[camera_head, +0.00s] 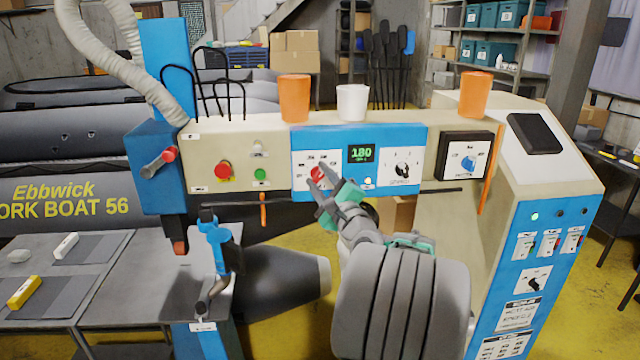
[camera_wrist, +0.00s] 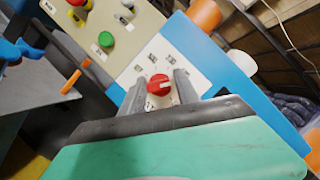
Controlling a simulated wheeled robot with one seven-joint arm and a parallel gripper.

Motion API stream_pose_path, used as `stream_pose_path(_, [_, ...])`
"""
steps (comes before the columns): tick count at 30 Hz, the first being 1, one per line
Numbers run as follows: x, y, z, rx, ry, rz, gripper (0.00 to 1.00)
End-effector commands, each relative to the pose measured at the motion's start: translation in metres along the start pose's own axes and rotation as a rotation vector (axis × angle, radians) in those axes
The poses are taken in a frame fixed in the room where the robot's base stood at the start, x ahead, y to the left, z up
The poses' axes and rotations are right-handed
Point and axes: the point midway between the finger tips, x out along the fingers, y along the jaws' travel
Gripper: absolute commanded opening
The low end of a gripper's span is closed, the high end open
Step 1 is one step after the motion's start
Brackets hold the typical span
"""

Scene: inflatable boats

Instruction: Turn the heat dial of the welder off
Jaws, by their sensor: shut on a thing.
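The welder's heat dial is a red knob (camera_head: 317,174) on a white plate at the left of the blue control panel (camera_head: 345,133). A green display reading 180 (camera_head: 361,154) sits to its right. My gripper (camera_head: 322,186) is at the dial, its two grey fingers on either side of the knob. In the wrist view the red knob (camera_wrist: 159,85) sits between the fingertips, with a white pointer mark on it. The gripper is shut on the knob. The labels around the dial are too small to read, and a finger hides part of its plate.
A black knob (camera_head: 403,170) is right of the display, and a blue knob (camera_head: 467,162) is further right. A red button (camera_head: 223,169) and green button (camera_head: 260,174) are to the left. Orange cups (camera_head: 295,98) and a white cup (camera_head: 352,102) stand on top.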

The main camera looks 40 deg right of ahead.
Motion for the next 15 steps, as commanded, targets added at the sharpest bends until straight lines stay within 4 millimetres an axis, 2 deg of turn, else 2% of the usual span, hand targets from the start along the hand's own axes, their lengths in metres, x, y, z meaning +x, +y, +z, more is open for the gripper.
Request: stream_pose_path(15, [0.0005,-0.0012,0.0016,-0.46,-0.001,0.182,0.0])
